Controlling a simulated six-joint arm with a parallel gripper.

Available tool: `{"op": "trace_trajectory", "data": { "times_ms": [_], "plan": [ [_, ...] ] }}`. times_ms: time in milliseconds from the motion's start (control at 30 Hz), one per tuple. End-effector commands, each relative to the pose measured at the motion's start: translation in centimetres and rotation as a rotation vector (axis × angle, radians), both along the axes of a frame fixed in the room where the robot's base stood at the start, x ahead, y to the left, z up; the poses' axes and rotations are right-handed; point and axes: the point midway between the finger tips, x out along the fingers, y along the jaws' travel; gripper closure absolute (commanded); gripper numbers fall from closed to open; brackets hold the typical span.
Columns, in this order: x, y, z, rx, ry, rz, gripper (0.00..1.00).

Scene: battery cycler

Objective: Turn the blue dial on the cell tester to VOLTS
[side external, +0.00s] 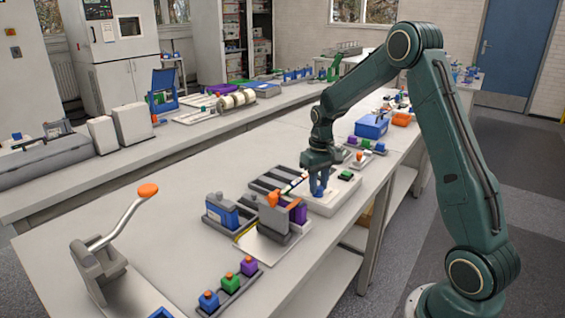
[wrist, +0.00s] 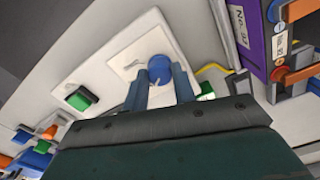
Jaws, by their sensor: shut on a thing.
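The blue dial (wrist: 159,67) is a round knob on the pale face of the cell tester (wrist: 125,50) in the wrist view. My gripper (wrist: 160,80) has one finger on each side of the dial and is shut on it. In the side view my gripper (side external: 319,190) points down onto the white tester (side external: 322,207), and its fingers largely hide the dial. A green button (wrist: 78,98) is on the tester, also visible in the side view (side external: 346,174). The dial's markings and its pointer direction are too small to read.
A purple block (wrist: 248,35) stands close to the tester, near a grey fixture with an orange knob (side external: 272,199). A blue-and-grey unit (side external: 222,212) is left of them. A lever with an orange grip (side external: 147,190) stands at the front left.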

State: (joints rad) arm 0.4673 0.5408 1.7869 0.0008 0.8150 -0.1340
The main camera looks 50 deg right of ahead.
Motion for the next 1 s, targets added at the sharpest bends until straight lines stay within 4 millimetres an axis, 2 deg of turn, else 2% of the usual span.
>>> {"op": "trace_trajectory", "data": {
  "times_ms": [600, 1000],
  "plan": [
    [0.07, -0.04, 0.04, -0.001, -0.003, -0.456, 0.96],
    [0.09, -0.05, 0.05, -0.001, -0.004, -0.589, 0.96]
  ]
}}
